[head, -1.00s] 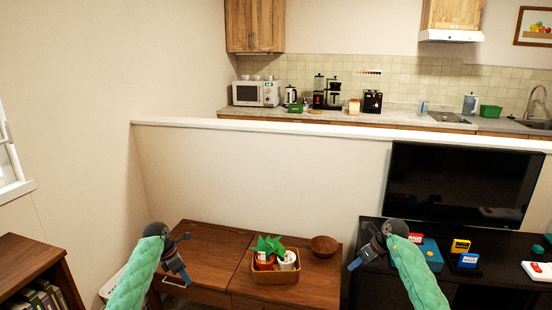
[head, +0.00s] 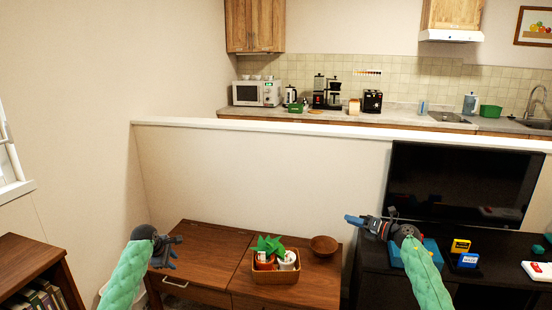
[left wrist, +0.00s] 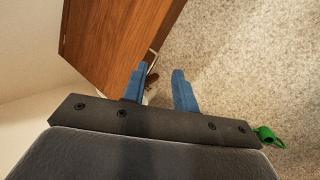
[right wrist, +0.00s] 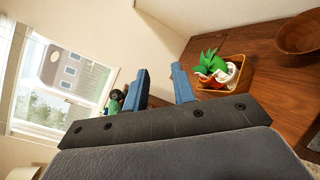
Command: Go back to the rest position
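My left gripper (head: 172,252) is at the left end of the wooden table in the head view. In the left wrist view its two blue fingers (left wrist: 160,90) stand apart with nothing between them. My right gripper (head: 368,222) is in front of the white half wall, above the gap between the wooden table and the black stand. In the right wrist view its blue fingers (right wrist: 158,88) are apart and hold nothing.
The wooden table (head: 205,240) bears a basket (head: 275,276) with a plant and a brown bowl (head: 323,245). The black stand at right holds a television (head: 460,185), a yellow box (head: 461,246) and a blue box (head: 468,261). A bookshelf (head: 30,262) stands at left.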

